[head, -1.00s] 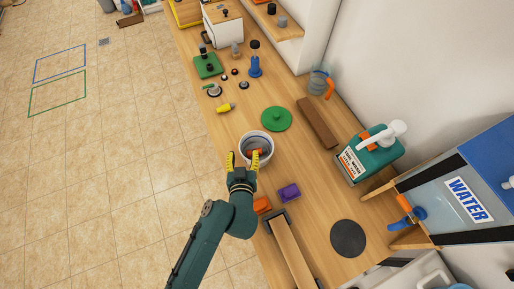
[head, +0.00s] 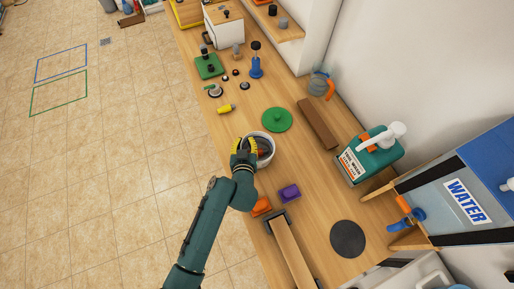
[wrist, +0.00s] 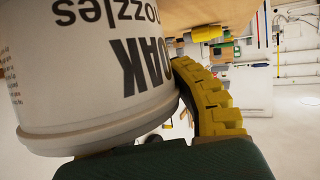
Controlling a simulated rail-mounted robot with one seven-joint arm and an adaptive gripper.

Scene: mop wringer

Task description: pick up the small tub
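The small tub (head: 270,153) is a round white tub with dark and reddish items inside, standing near the bench's left edge in the head view. In the wrist view the tub (wrist: 70,100) fills the left side, its lettering upside down and its rim close to my palm. My gripper (head: 244,146), with yellow ribbed fingers, is at the tub's left rim. One yellow finger (wrist: 210,98) shows beside the tub wall, very close to or touching it. The other finger is hidden in the wrist view, so a firm hold cannot be confirmed.
A green disc (head: 277,119) lies just beyond the tub, and a yellow object (head: 225,109) lies beyond it to the left. Purple (head: 289,192) and orange (head: 261,206) blocks sit nearer. A brown bar (head: 318,123) and a teal jug (head: 370,158) are to the right.

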